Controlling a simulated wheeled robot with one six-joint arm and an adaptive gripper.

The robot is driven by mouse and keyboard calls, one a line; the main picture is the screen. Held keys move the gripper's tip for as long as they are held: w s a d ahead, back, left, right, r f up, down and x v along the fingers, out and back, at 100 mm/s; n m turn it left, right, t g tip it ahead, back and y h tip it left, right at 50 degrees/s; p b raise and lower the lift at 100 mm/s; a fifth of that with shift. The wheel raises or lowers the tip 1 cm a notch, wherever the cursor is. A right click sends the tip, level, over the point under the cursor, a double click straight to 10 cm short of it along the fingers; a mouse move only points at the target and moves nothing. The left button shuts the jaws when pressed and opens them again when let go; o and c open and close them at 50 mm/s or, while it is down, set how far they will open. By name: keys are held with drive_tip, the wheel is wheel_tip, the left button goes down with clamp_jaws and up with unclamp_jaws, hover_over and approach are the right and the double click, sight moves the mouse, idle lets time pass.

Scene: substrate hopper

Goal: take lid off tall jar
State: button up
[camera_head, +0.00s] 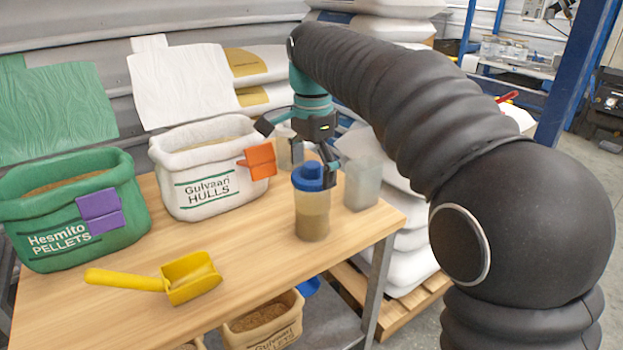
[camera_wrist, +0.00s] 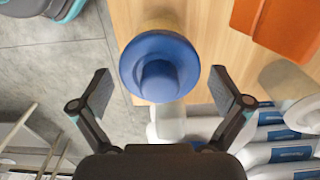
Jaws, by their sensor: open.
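The tall jar (camera_head: 312,215) stands upright on the table near its right edge, clear-walled with brownish contents. Its blue lid (camera_head: 308,176) sits on top and has a raised knob in the middle. In the wrist view the lid (camera_wrist: 159,66) shows from above, just ahead of the fingers and between their lines. My gripper (camera_head: 298,142) is open above and just behind the jar in the head view. In the wrist view its two fingers (camera_wrist: 162,92) are spread wide, with nothing held between them.
Two clear containers (camera_head: 363,184) (camera_head: 290,150) stand close behind the jar. A white hulls bag (camera_head: 205,170) with an orange clip (camera_head: 260,161), a green pellets bag (camera_head: 70,210) and a yellow scoop (camera_head: 188,278) occupy the table (camera_head: 255,265). The front middle is clear.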

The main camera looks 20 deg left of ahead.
drive_tip(key=shift+c, duration=0.3)
drive_tip(key=c, duration=0.6)
drive_tip(key=shift+r, duration=0.1)
